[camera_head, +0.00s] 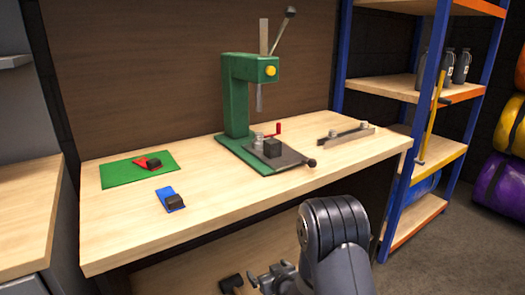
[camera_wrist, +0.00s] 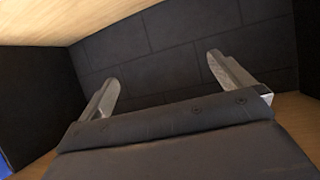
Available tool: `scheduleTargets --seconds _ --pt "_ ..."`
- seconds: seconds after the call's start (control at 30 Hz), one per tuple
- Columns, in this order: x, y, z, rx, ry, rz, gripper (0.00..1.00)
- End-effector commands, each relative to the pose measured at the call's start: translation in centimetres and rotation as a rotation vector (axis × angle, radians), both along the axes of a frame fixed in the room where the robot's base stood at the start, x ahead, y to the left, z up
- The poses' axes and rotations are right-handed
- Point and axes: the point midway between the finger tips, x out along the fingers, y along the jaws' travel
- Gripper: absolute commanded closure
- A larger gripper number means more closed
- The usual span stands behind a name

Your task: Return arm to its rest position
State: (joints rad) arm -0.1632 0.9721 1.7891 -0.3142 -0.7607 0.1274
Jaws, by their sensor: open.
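My arm shows at the bottom of the head view, folded low in front of the workbench (camera_head: 330,165). My gripper (camera_wrist: 165,82) is open in the wrist view, with its two fingers wide apart and nothing between them. It faces a dark block wall (camera_wrist: 160,45), with the pale wooden underside of the bench (camera_wrist: 60,18) above it. In the head view my gripper (camera_head: 248,282) is low, below the bench's front edge, and partly cut off by the frame.
A green press (camera_head: 236,95) stands on the bench with a dark block (camera_head: 272,147) on its base. A green mat (camera_head: 120,173) and a blue piece (camera_head: 165,193) lie at left. A blue-framed shelf (camera_head: 400,195) stands close at right. Open floor (camera_head: 450,260) shows at lower right.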

Motion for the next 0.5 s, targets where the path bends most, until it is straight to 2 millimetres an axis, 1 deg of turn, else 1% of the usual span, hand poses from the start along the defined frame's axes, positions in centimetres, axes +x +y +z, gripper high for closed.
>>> scheduleTargets --seconds 0.03,0.4,0.5 --pt "-0.1 -0.4 1.3 0.0 -0.001 -0.01 0.0" --pt "-1.3 -2.7 5.9 0.001 -0.004 -0.075 0.0" --pt "-1.6 -3.2 6.8 0.001 -0.003 -0.091 0.0"
